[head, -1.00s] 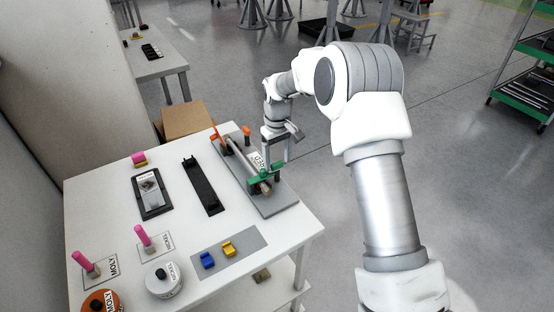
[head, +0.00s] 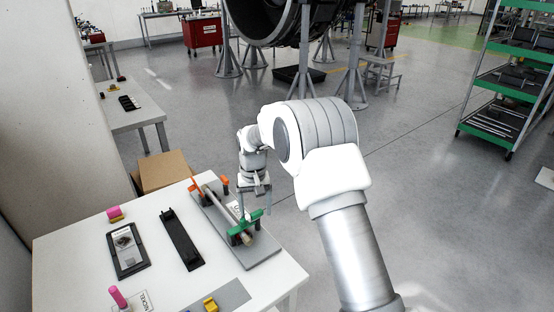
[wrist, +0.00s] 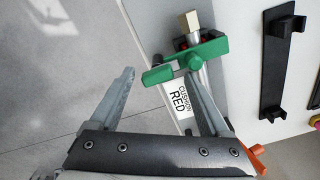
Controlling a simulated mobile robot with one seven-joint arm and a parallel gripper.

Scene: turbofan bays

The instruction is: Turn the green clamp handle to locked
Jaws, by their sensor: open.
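The green clamp handle (head: 241,229) is at the near end of a grey fixture plate (head: 262,252) on the white table, where a metal rod (head: 229,209) lies. In the wrist view the green handle (wrist: 188,62) is a bar lying across the rod, its left end between the finger lines just ahead of my gripper. My gripper (head: 255,203) is above the plate's right side, next to the handle. In the wrist view my gripper (wrist: 160,73) is open and empty. The right finger is close to the handle; whether they touch I cannot tell.
An orange clamp (head: 194,187) stands at the plate's far end. A label reading "CUSHION RED" (wrist: 184,98) lies by the rod. A black holder (head: 181,240) and dark tray (head: 126,250) are to the left. Open floor lies right of the table.

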